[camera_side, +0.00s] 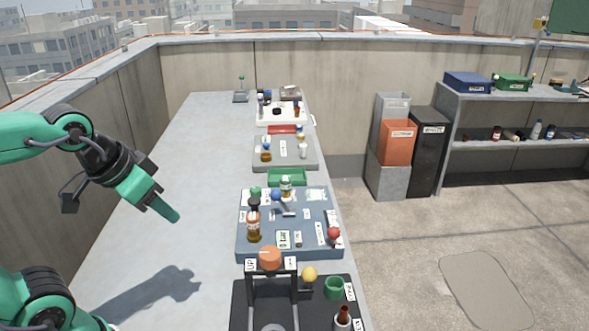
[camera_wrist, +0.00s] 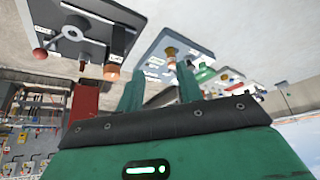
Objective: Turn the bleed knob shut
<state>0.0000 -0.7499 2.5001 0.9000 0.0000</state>
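No readable label marks the bleed knob, so I cannot tell which knob it is. In the side view, a blue board (camera_side: 290,247) carries a blue round knob (camera_side: 276,195), a red ball-topped part (camera_side: 333,233) and a grey lever-like part (camera_side: 288,212). A nearer black board (camera_side: 240,301) carries an orange round top (camera_side: 270,258) on a dark frame, a yellow ball (camera_side: 309,274) and a green ring-shaped part (camera_side: 334,287). My gripper (camera_side: 170,212) hangs above the bench, left of the blue board and apart from it. The wrist view shows its two fingers (camera_wrist: 160,70) spread, with nothing held between them.
The bench (camera_side: 195,150) is clear on the left. Bins (camera_side: 397,143) and a shelf stand beyond its right edge.

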